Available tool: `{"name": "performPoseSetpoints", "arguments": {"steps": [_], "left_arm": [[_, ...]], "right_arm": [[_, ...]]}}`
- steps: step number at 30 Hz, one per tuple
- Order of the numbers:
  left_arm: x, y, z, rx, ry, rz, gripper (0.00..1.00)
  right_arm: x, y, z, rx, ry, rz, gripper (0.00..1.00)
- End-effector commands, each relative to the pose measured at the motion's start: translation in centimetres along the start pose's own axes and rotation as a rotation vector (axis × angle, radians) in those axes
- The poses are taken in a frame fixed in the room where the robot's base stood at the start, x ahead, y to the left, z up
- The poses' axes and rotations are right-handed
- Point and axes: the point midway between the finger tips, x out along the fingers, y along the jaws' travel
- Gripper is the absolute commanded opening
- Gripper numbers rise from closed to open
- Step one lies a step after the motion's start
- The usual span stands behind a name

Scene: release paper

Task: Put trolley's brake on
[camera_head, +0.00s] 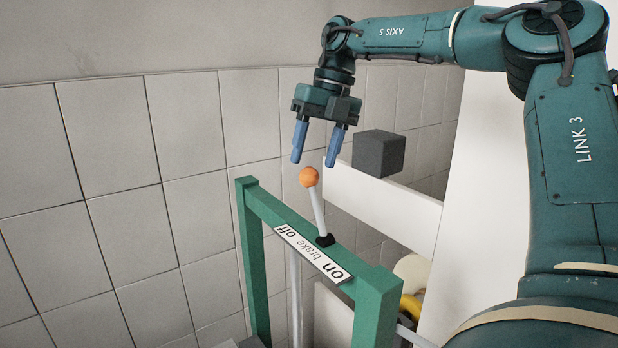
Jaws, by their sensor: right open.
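The trolley's green frame (262,204) stands at the lower middle, in front of the tiled wall. A white label (312,254) on its top bar reads "off", "brake" and "on", with "off" at the far left end and "on" at the near right end. The brake lever (318,212) rises from a black pivot on the bar and leans toward the "off" end. Its orange ball knob (309,177) is on top. My right gripper (314,162) is open, pointing down, with its blue fingers just above and to either side of the knob, apparently not touching it. My left gripper is out of view.
A dark grey cube (379,153) sits on a white ledge (385,208) just right of the gripper. A white panel (480,180) stands behind my right arm. The tiled wall (120,200) is at left and behind. Space left of the lever looks clear.

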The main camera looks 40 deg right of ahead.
Motion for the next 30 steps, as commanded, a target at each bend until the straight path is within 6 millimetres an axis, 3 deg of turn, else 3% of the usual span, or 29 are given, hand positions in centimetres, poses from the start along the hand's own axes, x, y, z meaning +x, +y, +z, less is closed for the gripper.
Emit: {"name": "performPoseSetpoints", "arguments": {"steps": [3,9,21,30], "left_arm": [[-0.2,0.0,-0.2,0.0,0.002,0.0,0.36],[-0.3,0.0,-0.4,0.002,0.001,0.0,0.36],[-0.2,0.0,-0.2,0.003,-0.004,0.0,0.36],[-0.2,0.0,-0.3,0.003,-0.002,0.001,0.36]], "right_arm": [[2.3,0.0,-0.1,-0.001,0.004,0.0,0.54],[4.5,0.0,0.0,0.0,0.0,0.0,0.54],[5.2,0.0,0.0,0.0,-0.001,0.0,0.53],[5.2,0.0,0.0,0.0,-0.001,0.0,0.29]]}}
